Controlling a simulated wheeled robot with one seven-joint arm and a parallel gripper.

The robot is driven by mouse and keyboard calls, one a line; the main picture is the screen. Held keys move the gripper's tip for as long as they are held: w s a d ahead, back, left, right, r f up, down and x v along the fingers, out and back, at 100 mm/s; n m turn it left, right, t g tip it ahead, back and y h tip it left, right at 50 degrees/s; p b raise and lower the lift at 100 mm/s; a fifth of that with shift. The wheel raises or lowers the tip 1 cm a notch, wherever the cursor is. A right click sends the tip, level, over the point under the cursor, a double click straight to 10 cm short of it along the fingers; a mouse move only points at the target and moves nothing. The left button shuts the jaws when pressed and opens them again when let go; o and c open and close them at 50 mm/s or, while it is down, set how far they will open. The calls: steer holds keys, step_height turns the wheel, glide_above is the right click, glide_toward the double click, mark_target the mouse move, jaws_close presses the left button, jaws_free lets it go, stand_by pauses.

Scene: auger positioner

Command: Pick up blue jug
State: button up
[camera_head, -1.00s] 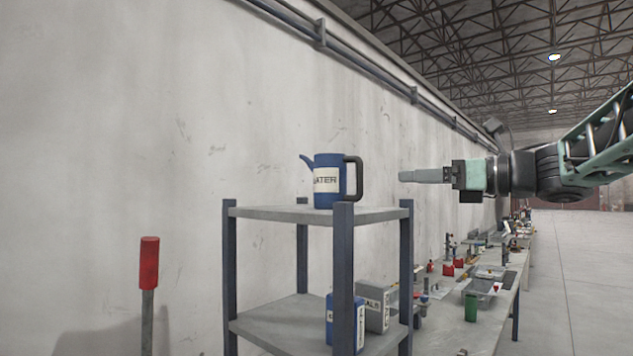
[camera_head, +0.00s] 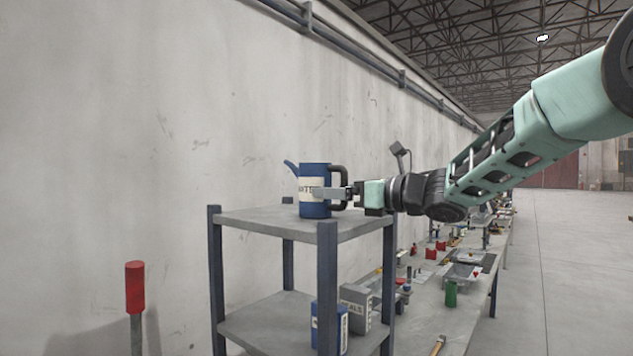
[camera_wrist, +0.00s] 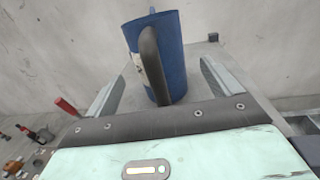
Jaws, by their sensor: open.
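The blue jug (camera_head: 315,176) stands upright on the top shelf of a grey rack. It has a white label, a spout toward the left and a dark handle toward the right. The fingers are open, with gaps on both sides. I cannot tell whether either finger touches the jug.
The rack's top shelf (camera_head: 262,221) is otherwise bare. Its lower shelf holds a blue box (camera_head: 330,326) and a grey box (camera_head: 357,307). A red-topped post (camera_head: 135,288) stands at left. A long cluttered bench (camera_head: 423,310) runs behind at right. The wall is close behind the rack.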

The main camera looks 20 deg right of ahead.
mark_target(330, 176)
steer(key=shift+p+x, duration=0.7)
steer(key=shift+x, duration=0.45)
steer(key=shift+w+a+f, duration=0.1)
steer(key=shift+w+a, duration=0.25)
steer(key=shift+w, duration=0.05)
steer(key=c, duration=1.3)
steer(key=shift+c, duration=0.2)
steer(key=shift+r, duration=0.2)
steer(key=shift+r+b, duration=0.45)
steer(key=shift+r, duration=0.05)
steer(key=shift+r+b, duration=0.55)
steer(key=shift+r, duration=0.4)
steer(key=b+v, duration=0.7)
steer(key=v, duration=1.1)
steer(key=shift+s+r, duration=0.1)
steer(key=shift+r, duration=0.1)
